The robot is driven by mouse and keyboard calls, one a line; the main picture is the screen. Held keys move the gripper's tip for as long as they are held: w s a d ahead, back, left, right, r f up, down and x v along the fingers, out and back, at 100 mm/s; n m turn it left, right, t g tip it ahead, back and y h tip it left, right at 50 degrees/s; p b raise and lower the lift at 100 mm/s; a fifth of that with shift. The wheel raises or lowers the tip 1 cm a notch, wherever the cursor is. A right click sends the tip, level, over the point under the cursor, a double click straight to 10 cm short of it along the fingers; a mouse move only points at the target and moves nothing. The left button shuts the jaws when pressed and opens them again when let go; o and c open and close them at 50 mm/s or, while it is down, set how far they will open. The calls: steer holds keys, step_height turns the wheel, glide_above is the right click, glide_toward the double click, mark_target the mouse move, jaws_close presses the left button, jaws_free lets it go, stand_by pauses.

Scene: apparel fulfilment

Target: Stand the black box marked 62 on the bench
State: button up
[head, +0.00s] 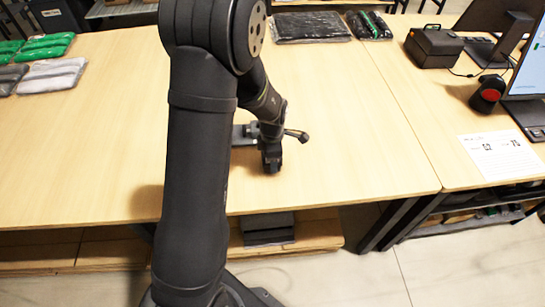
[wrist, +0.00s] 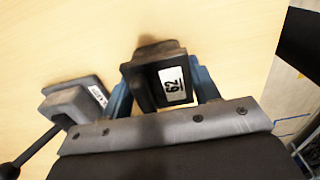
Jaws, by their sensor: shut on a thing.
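The black box (wrist: 148,53) marked 62 is between the two blue fingers of my gripper (wrist: 165,88) in the wrist view. Its white label (wrist: 172,84) faces the camera, with the number turned sideways. My gripper is shut on the box. In the head view my gripper (head: 270,158) is low over the near part of the wooden bench (head: 350,150). There the box cannot be told apart from the dark gripper. Whether the box touches the bench is unclear.
A grey block (wrist: 75,100) with a small label is left of my gripper in the wrist view. Black packs (head: 308,27) lie at the back. Green and grey packs (head: 50,75) lie far left. A printer (head: 433,46) and marked sheet (head: 503,153) are at right. Bench around my gripper is mostly clear.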

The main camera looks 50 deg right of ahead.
steer(key=shift+f, duration=0.1)
steer(key=o, duration=1)
step_height(320, 180, up, 12)
steer(key=shift+r, duration=0.15)
